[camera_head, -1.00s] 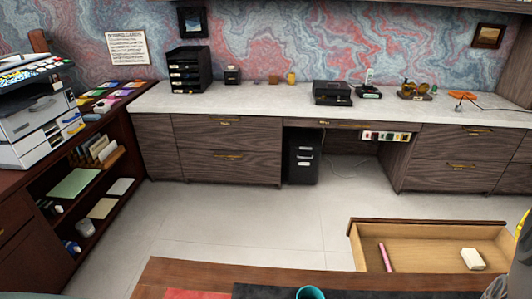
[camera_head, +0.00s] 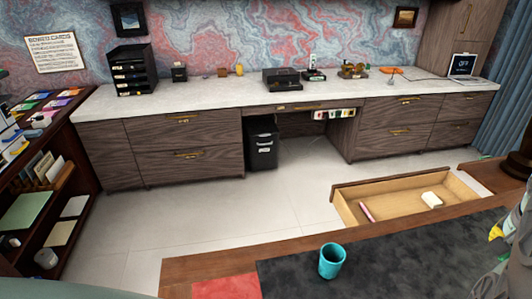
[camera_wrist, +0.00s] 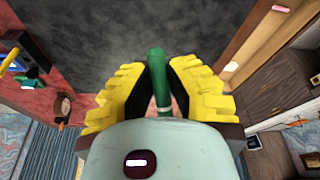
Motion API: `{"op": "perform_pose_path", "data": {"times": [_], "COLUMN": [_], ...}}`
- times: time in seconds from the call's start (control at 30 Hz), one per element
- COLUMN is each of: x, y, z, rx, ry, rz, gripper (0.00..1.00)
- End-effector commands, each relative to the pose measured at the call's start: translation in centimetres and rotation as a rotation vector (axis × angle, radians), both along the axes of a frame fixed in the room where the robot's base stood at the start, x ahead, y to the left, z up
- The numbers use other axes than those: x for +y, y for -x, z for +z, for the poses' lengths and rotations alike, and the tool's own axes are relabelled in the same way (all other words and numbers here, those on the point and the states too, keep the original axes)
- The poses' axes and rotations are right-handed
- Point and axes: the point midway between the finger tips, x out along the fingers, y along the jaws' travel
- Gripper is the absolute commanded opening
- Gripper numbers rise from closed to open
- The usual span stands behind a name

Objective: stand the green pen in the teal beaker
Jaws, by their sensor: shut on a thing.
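The teal beaker (camera_head: 331,262) stands upright on the dark leather desk top (camera_head: 410,258) in the head view. Its open mouth faces up. In the wrist view, my gripper (camera_wrist: 159,88) has its yellow ridged fingers closed around the green pen (camera_wrist: 157,62). The pen's far end points away from the palm, over the dark surface. In the head view, only a bit of yellow on my gripper (camera_head: 496,232) shows at the right edge, to the right of the beaker. I cannot make out the pen there.
An open wooden drawer (camera_head: 400,183) behind the desk holds a pink pen (camera_head: 367,212) and a white block (camera_head: 432,200). A red patch (camera_head: 226,287) lies left of the beaker. The leather between beaker and gripper is clear.

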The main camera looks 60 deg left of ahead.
Motion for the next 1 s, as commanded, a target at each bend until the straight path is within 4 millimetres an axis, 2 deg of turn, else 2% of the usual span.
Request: {"op": "perform_pose_path", "data": {"times": [0.1, 0.4, 0.77, 1.0], "x": [1.6, 4.9, 8.1, 10.0], "y": [1.3, 3.9, 6.2, 7.6], "z": [-2.3, -5.7, -7.6, -8.4], "rx": [0.085, 0.326, 0.624, 0.84], "ry": [-0.008, -0.076, -0.236, -0.41], "rz": [-0.062, -0.278, -0.508, -0.663], "gripper": [0.0, 0.0, 0.0, 0.0]}}
